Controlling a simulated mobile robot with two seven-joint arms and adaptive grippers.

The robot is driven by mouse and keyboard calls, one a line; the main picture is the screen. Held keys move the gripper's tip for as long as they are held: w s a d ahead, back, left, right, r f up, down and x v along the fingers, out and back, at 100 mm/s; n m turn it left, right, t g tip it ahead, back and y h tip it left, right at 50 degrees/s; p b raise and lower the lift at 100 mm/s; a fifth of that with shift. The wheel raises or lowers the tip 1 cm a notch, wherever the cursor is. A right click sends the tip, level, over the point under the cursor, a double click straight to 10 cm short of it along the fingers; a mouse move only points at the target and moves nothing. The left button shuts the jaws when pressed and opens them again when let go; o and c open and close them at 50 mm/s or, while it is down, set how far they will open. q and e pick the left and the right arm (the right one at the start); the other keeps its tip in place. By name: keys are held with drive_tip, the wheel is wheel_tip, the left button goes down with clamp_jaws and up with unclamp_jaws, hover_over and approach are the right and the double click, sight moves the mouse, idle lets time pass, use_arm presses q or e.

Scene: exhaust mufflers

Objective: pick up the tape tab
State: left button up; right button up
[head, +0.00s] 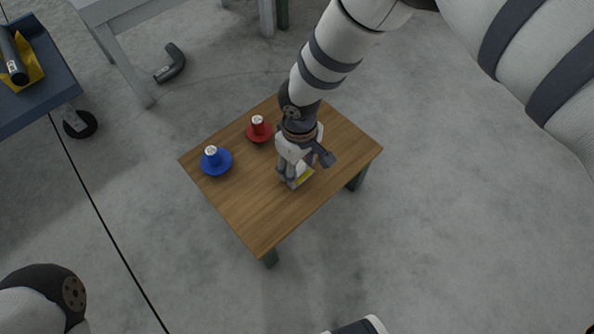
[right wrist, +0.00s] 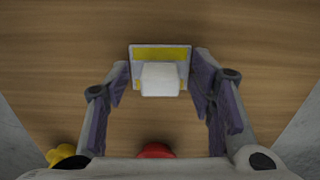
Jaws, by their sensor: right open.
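What looks like the tape tab is a small white block (right wrist: 160,80) standing on a grey plate with a yellow band (right wrist: 160,53). It sits on the wooden table, and its yellow part shows beside my right gripper in the head view (head: 305,175). My right gripper (head: 293,181) points down over it. In the right wrist view the fingers of my right gripper (right wrist: 159,82) are open, one on each side of the block, with gaps between. Most of the tab is hidden by the gripper in the head view.
A blue flanged piece (head: 216,162) and a red flanged piece (head: 259,131) stand on the wooden table (head: 262,222) left of the gripper. The table's front part is clear. A dark bent pipe (head: 173,63) lies on the floor. A blue cart (head: 40,85) stands at left.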

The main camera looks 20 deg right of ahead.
sight(299, 165)
drive_tip(key=shift+r, duration=0.1)
drive_tip(key=c, duration=0.8)
drive_tip(key=shift+c, duration=0.2)
use_arm(q)
drive_tip(key=shift+r, duration=0.1)
use_arm(e)
drive_tip(key=shift+w+r, duration=0.1)
drive_tip(key=shift+r, duration=0.2)
wheel_tip(299, 165, up, 3)
drive_tip(key=shift+f+p, duration=0.1)
drive_tip(key=shift+p, duration=0.75)
use_arm(q)
drive_tip(key=w+r+t+p, duration=0.1)
drive_tip(key=w+r+p, duration=0.2)
drive_tip(key=r+p, duration=0.3)
drive_tip(key=shift+w+r+t+p, duration=0.15)
drive_tip(key=shift+r+t+p, duration=0.25)
drive_tip(key=shift+p, duration=0.4)
use_arm(e)
drive_tip(key=s+a+r, duration=0.6)
drive_tip(key=s+r, duration=0.3)
drive_tip(key=s, duration=0.3)
drive_tip(key=shift+s+r, duration=0.3)
drive_tip(key=shift+s, duration=0.1)
